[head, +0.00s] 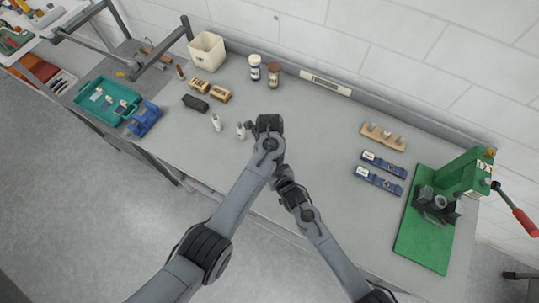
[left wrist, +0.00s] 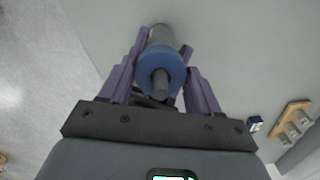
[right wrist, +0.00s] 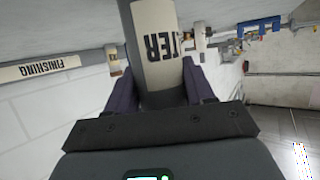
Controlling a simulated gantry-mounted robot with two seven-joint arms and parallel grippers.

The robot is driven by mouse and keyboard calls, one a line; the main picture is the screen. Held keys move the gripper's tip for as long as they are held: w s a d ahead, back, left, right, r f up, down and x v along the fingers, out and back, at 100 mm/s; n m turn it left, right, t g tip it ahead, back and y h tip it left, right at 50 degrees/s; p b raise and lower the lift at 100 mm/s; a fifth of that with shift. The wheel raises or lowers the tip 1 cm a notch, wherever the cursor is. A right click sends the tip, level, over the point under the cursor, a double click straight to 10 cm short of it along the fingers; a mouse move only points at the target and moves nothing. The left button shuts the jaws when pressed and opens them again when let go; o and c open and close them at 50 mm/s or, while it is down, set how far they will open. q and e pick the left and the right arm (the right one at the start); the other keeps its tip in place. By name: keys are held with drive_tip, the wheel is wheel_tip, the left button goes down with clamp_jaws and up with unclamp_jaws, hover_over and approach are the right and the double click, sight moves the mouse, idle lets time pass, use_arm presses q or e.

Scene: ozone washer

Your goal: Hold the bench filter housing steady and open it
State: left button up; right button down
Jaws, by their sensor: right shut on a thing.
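The filter housing is a dark grey upright cylinder (right wrist: 150,18) with a white label that shows upside-down letters; only part of the word is visible. My right gripper (right wrist: 158,75) is shut on its body from the side. In the left wrist view the housing's blue round cap (left wrist: 162,65) with a grey stub on top lies between the purple fingers of my left gripper (left wrist: 163,48). Those fingers stand on both sides of the cap and look open; contact is hard to judge. In the head view my left gripper (head: 268,124) and right gripper (head: 283,174) hide the housing.
Two small white bottles (head: 216,122) stand left of my left gripper. Wooden blocks (head: 219,94), a dark block (head: 195,103) and two jars (head: 255,67) are behind. A green press (head: 466,176) stands at the right. The bench between my arms and the blue tools (head: 379,181) is clear.

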use_arm(q)
drive_tip(key=c, duration=0.7)
drive_tip(key=shift+n, duration=1.7)
drive_tip(key=o, duration=1.1)
drive_tip(key=shift+o, duration=0.2)
